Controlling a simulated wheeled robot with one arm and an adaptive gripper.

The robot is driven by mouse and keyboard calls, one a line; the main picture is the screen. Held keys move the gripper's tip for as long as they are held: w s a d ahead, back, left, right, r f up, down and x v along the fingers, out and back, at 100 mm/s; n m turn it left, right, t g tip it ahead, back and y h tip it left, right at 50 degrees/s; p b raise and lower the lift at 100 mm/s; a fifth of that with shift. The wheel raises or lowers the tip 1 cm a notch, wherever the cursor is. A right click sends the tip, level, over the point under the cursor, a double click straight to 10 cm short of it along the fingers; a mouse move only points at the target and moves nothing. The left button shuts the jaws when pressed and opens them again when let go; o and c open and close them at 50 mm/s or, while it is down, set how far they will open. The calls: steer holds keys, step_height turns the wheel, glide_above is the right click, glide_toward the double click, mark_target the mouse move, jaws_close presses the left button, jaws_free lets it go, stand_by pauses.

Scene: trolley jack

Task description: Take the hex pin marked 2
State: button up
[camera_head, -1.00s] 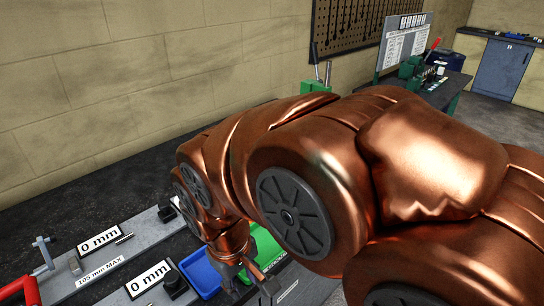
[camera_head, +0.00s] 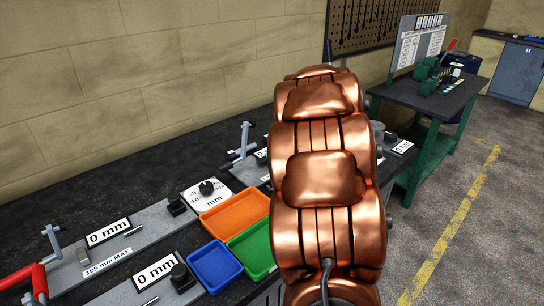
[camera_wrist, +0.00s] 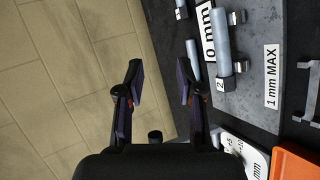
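In the wrist view my gripper (camera_wrist: 160,78) is open and empty, its two dark fingers spread apart above the wall side of the bench. A small white tag marked 2 (camera_wrist: 220,85) lies to the right of the right finger, at the end of a thick grey cylinder (camera_wrist: 221,45). A thinner grey pin (camera_wrist: 193,60) lies between this cylinder and the finger; I cannot tell for sure which one the tag belongs to. My gripper touches neither. In the head view my copper arm hides my gripper and the tagged piece.
An orange tray (camera_head: 235,215), a blue tray (camera_head: 214,266) and a green tray (camera_head: 252,250) stand on the bench. Grey plates with 0 mm labels (camera_head: 108,232) and a red-handled clamp (camera_head: 30,278) lie left. The block wall (camera_wrist: 70,80) is close. A green table (camera_head: 425,104) stands right.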

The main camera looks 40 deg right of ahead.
steer(key=s+f+n+y, duration=0.1)
steer(key=f, duration=0.1)
steer(key=s+f+n+y, duration=0.1)
steer(key=f+n+y, duration=0.1)
steer(key=f, duration=0.1)
steer(key=s+d+f+n+y, duration=0.1)
steer(key=f+n+y, duration=0.1)
steer(key=f, duration=0.1)
steer(key=shift+t, duration=0.3)
steer(key=shift+a+f, duration=0.1)
steer(key=shift+f, duration=0.1)
steer(key=shift+a+p+x, duration=0.2)
steer(key=shift+p+x, duration=0.15)
steer(key=shift+x, duration=1.25)
steer(key=shift+a+p+x, duration=0.25)
steer(key=shift+p+x, duration=0.05)
steer(key=shift+x, duration=1.35)
steer(key=shift+w+f, duration=0.4)
steer(key=shift+f, duration=0.05)
jaws_close()
steer(key=shift+d, duration=0.1)
